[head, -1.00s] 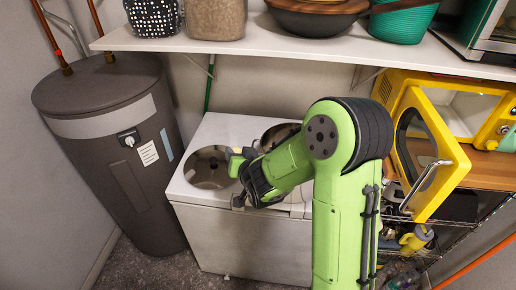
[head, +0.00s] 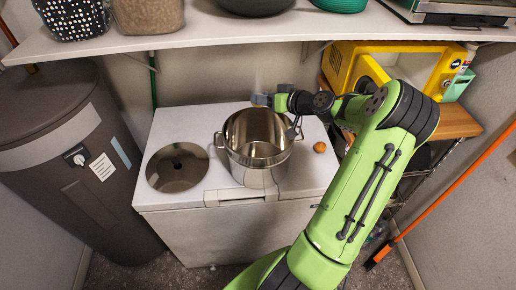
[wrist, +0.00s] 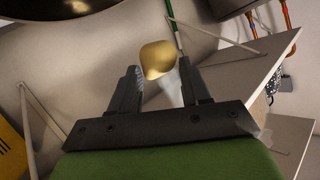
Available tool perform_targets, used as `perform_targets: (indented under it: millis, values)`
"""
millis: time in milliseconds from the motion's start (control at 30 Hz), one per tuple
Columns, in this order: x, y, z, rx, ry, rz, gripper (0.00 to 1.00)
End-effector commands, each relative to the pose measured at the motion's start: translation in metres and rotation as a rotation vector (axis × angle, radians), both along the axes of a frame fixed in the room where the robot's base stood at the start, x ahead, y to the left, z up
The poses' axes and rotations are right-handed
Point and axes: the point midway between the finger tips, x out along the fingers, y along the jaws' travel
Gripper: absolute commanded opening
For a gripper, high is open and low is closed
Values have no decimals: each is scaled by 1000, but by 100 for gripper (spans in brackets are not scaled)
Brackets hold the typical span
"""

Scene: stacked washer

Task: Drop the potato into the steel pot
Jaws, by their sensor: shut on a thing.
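The steel pot (head: 257,165) stands upright and open on the white washer top. Nothing shows inside it from here. My gripper (head: 264,99) is at the pot's far rim in the head view, pointing left; its height above the rim is hard to tell. In the wrist view my gripper (wrist: 161,80) is shut on a smooth golden-yellow thing, which looks like the potato (wrist: 160,58). The held potato is not clear in the head view. A small round orange-brown thing (head: 320,147) lies on the washer top right of the pot.
The washer (head: 217,199) has a round opening (head: 178,167) left of the pot. A white shelf (head: 230,37) with containers hangs above and behind. A yellow microwave (head: 405,68) stands at right, and a dark grey tank (head: 45,150) at left.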

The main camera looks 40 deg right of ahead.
Motion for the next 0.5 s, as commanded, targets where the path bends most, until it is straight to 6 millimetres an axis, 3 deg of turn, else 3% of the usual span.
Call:
perform_targets:
  millis: [100, 233, 500]
  values:
    - [-14, -12, 6, 1, 0, 27, 11]
    - [-17, -12, 1, 4, 1, 36, 11]
    - [-16, -11, -38, 7, 3, 34, 11]
